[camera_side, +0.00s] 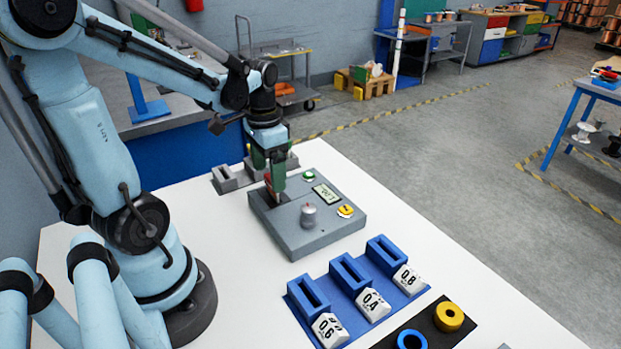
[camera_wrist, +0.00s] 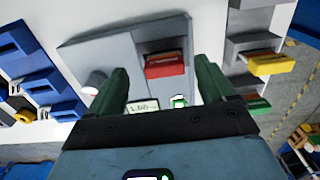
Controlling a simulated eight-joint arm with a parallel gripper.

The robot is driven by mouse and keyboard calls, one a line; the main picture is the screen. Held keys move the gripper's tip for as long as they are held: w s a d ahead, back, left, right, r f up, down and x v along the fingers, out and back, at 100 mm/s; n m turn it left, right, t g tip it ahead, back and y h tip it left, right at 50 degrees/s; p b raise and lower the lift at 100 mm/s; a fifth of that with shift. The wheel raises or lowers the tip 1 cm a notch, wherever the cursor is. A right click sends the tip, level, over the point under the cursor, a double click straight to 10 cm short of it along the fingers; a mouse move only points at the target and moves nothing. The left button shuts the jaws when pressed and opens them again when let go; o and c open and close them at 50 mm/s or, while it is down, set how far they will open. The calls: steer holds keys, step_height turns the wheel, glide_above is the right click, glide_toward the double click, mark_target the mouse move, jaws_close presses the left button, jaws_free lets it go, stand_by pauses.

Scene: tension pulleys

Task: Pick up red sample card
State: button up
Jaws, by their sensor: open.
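The red sample card (camera_wrist: 165,66) sits in a slot of the grey tester box (camera_side: 310,230), its end sticking out. In the side view only a sliver of the card (camera_side: 268,185) shows, the rest hidden by my gripper (camera_side: 268,172). In the wrist view my gripper (camera_wrist: 161,66) is open, its green fingers standing apart on either side of the card. I cannot tell from the wrist view whether either finger touches it. The box carries a grey knob (camera_side: 308,215), a small display (camera_side: 327,194), a green button (camera_side: 309,176) and a yellow button (camera_side: 346,211).
A row of blue slotted holders (camera_side: 349,273) with number labels stands at the front. Grey holders, one with a yellow card (camera_wrist: 272,64), stand beyond the box. A black tray (camera_side: 422,327) with yellow and blue rings lies front right. White table is clear left of the box.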

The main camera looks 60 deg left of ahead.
mark_target(269, 179)
steer(key=shift+w+a+f, duration=0.1)
steer(key=shift+f, duration=1)
steer(key=shift+a+f, duration=0.1)
steer(key=shift+f, duration=1)
steer(key=shift+c, duration=0.5)
steer(key=c, duration=1)
steer(key=shift+c, duration=0.2)
steer(key=shift+r, duration=0.1)
steer(key=shift+r, duration=0.65)
step_height(269, 179, up, 3)
steer(key=shift+f, duration=0.1)
steer(key=d+r, duration=0.6)
steer(key=d, duration=0.5)
steer(key=shift+s+d+r, duration=0.35)
steer(key=shift+r, duration=0.15)
